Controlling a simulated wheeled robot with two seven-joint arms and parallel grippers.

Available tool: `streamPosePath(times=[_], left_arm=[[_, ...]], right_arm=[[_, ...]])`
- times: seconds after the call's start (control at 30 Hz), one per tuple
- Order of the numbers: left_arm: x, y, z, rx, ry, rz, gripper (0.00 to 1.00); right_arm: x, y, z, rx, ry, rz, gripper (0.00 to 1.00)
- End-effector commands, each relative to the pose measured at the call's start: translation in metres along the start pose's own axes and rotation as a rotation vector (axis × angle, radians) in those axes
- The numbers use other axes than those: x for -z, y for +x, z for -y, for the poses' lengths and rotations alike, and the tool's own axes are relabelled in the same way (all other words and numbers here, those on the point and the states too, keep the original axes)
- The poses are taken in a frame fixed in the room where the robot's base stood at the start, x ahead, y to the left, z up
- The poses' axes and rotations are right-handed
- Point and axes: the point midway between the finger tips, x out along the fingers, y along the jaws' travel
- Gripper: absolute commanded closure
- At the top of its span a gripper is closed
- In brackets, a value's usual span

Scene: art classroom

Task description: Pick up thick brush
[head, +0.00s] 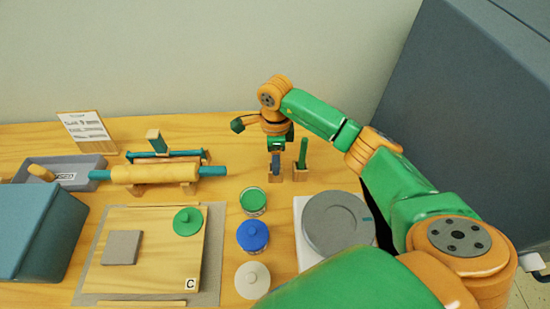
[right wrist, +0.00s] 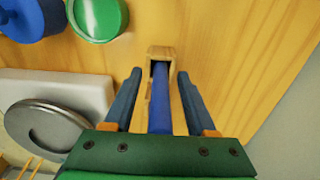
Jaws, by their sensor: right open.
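A blue-handled tool (right wrist: 160,105), which looks like a brush, stands in a small wooden holder (right wrist: 161,52). It also shows partly in the head view (head: 276,160). A green-handled tool (head: 303,152) stands in another wooden holder (head: 300,174) just right of it. I cannot tell which one is the thick brush; the lower ends are hidden in the holders. My right gripper (right wrist: 159,74) is open, with one finger on each side of the blue handle and visible gaps between. It reaches down over the holder in the head view (head: 277,148). My left gripper is not in view.
Green (head: 253,201), blue (head: 252,236) and white (head: 252,280) lidded jars stand in front of the holders. A round grey disc (head: 338,222) on a white base is at right. A rolling pin (head: 150,174) and wooden board (head: 150,255) lie left. The wall is behind.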

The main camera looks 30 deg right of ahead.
Motion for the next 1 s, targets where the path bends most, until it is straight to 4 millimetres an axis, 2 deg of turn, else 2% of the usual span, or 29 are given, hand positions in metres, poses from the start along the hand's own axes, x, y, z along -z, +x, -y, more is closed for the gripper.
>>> streamPosePath(times=[0.17,0.37,0.4,0.67,0.77,1.0], left_arm=[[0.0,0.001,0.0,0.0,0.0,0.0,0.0],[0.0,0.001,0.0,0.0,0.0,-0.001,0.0],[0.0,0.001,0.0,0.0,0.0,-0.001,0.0],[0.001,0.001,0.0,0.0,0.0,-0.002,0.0],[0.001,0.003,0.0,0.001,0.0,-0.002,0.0],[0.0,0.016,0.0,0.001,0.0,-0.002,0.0]], right_arm=[[0.0,0.001,0.0,0.0,0.0,0.001,0.44],[0.0,0.001,0.0,0.0,0.0,0.001,0.97],[0.0,0.001,0.0,0.0,0.0,0.001,1.0],[0.0,0.0,0.0,0.0,0.0,0.001,1.0],[-0.001,-0.006,0.001,0.002,-0.001,0.003,1.0],[-0.001,-0.066,0.002,0.006,0.0,0.005,1.0]])
